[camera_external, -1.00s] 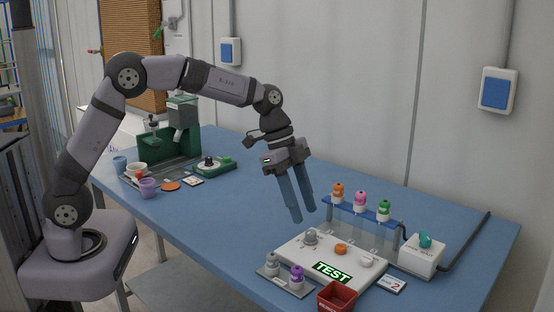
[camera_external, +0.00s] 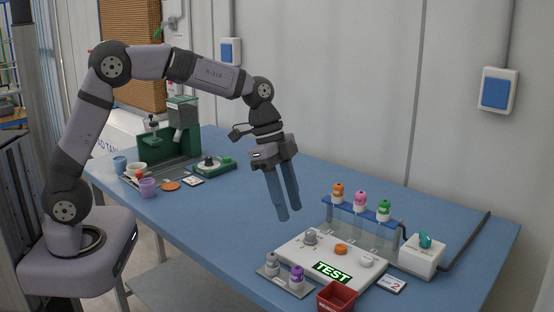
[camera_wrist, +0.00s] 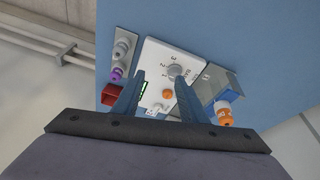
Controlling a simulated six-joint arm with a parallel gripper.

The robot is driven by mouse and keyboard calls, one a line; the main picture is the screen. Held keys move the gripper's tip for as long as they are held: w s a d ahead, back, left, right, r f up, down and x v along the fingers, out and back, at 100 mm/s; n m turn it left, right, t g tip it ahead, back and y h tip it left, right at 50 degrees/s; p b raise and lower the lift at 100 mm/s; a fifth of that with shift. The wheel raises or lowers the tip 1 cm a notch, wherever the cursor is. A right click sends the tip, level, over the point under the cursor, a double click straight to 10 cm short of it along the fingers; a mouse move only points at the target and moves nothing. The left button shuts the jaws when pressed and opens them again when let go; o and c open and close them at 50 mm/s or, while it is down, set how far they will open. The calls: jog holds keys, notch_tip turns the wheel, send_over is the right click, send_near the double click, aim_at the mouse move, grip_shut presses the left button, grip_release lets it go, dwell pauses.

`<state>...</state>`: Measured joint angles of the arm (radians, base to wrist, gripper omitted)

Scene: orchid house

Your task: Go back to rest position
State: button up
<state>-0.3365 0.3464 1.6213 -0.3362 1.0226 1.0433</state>
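My gripper (camera_external: 284,212) hangs above the blue table (camera_external: 240,205), fingers pointing down, to the left of and above the white test panel (camera_external: 300,251). Its two fingers are apart with nothing between them. In the wrist view the gripper (camera_wrist: 164,86) also shows two spread, empty fingers, with the white panel (camera_wrist: 157,58) beyond them. The panel has a grey knob, an orange knob, a white knob and a lit green TEST display.
A blue rack (camera_external: 345,208) with orange, pink and green capped tubes stands behind the panel. A white box (camera_external: 420,258) is right, a red bin (camera_external: 337,297) in front. A green machine (camera_external: 182,130) stands at the table's far left. Mid-table is clear.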

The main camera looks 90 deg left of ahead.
jog(key=s+d+f+n+g+y+p, duration=0.1)
jog(key=s+d+n+p, duration=0.2)
jog(key=s, duration=0.9)
jog(key=s+d+f+n+g+y+p, duration=0.1)
jog(key=s+d, duration=0.5)
jog(key=s, duration=0.6)
jog(key=n+g+p, duration=0.1)
jog(key=n+p, duration=0.1)
jog(key=p, duration=0.1)
jog(key=shift+s, duration=0.35)
